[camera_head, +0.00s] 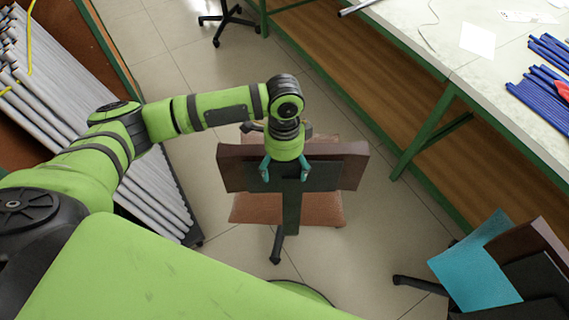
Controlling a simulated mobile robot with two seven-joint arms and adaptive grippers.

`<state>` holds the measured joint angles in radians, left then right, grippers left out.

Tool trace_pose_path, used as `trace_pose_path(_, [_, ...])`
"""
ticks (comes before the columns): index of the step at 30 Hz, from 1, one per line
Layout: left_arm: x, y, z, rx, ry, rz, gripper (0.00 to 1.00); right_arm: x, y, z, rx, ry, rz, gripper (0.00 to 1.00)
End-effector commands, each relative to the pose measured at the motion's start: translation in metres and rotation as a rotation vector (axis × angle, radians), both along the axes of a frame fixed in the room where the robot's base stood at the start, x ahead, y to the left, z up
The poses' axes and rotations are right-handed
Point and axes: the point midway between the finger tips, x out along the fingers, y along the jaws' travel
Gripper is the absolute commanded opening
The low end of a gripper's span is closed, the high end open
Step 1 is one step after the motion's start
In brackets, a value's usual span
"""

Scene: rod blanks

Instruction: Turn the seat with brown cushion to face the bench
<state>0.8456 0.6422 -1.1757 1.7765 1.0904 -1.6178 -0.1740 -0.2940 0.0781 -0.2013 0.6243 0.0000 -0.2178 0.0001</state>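The seat with brown cushion (325,208) stands in the middle of the floor. Its dark brown backrest (347,170) with a black plate is on the side toward me, and its black stem (291,212) shows in front of the cushion. It appears to face away from me, up the picture, with the bench (500,92) to its right. My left gripper (285,174) is at the top middle of the backrest, its teal fingers apart over the black plate. I cannot tell whether they touch it. My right gripper is out of view.
A chair with a teal cushion (475,265) stands at lower right. A rack of grey rods (75,125) is at left. Blue rods (540,105) lie on the bench. Another chair base (228,20) is at the top. Tiled floor is clear between the brown seat and the bench.

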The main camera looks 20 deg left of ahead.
Motion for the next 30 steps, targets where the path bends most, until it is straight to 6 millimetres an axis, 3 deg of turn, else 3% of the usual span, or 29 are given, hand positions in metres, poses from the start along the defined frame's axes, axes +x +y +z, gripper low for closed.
trace_pose_path(1, [0.0, 0.0, 0.0, 0.0, 0.0, 0.0, 0.53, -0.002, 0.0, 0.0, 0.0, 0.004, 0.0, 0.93])
trace_pose_path(4, [0.0, 0.0, 0.0, 0.0, 0.0, 0.0, 0.13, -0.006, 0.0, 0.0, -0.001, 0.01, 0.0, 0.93])
trace_pose_path(5, [0.0, 0.0, 0.0, 0.0, 0.0, 0.0, 0.1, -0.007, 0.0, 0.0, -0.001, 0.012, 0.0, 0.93])
trace_pose_path(17, [-0.004, 0.014, 0.002, 0.004, 0.003, -0.063, 0.1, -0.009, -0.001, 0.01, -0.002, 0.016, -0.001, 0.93])
trace_pose_path(23, [-0.009, 0.041, 0.003, 0.006, 0.005, -0.19, 0.1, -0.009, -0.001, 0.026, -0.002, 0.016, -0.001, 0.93])
trace_pose_path(30, [-0.008, 0.085, 0.002, 0.006, 0.007, -0.406, 0.1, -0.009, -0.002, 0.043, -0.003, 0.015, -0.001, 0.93])
